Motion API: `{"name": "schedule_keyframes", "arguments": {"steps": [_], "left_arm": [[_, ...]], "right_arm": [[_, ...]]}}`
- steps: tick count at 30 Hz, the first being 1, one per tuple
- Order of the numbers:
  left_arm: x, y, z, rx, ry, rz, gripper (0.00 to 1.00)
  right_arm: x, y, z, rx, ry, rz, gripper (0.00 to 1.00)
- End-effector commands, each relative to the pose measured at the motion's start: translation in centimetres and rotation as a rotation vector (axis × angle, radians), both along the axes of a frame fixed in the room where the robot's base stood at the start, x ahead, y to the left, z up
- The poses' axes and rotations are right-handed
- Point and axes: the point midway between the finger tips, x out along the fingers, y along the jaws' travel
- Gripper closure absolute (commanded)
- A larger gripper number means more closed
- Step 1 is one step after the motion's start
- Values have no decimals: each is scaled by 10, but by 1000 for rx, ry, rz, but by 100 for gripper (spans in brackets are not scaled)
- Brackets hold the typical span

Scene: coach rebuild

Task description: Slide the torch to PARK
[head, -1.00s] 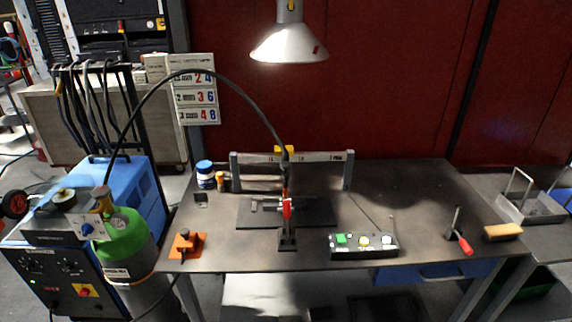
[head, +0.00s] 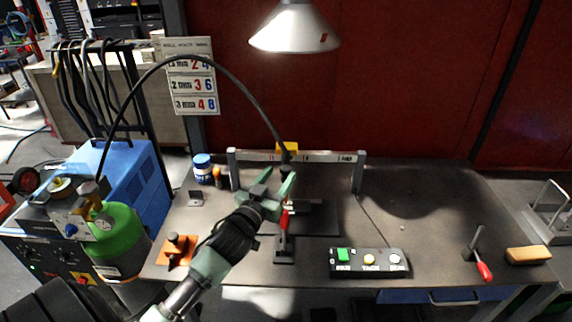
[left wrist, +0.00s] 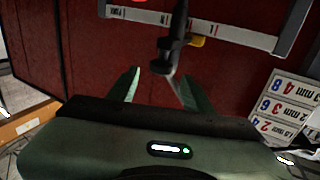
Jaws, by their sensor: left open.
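The torch (head: 286,160) is black and hangs upright at the rail's yellow carriage (head: 287,148), with a black hose arching to it from the left. The grey rail (head: 325,156) spans two posts behind the work plate; its PARK lettering is at the right end. The torch is left of that, near the rail's middle. My left gripper (head: 267,183) is open in front of the torch and hides its lower part. In the left wrist view the torch (left wrist: 174,48) shows just beyond the fingertips, toward the right finger; it is not gripped. My right gripper is not in view.
A clamp with a red handle (head: 284,222) stands below the gripper. A button box (head: 369,262) with a lit green button lies front right. A lamp (head: 294,28) hangs above. Blue and orange containers stand left of the rail. The table right of the rail is mostly clear.

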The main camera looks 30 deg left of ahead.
Motion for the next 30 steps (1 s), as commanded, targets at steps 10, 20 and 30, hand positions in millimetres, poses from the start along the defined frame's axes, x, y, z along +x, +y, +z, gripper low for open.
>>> {"name": "schedule_keyframes", "arguments": {"steps": [10,20,30], "left_arm": [[39,6,1,1,2,1,50],[41,6,0,1,2,0,64],[41,7,0,1,2,1,100]], "right_arm": [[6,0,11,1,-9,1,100],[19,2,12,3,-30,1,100],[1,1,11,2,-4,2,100]]}}
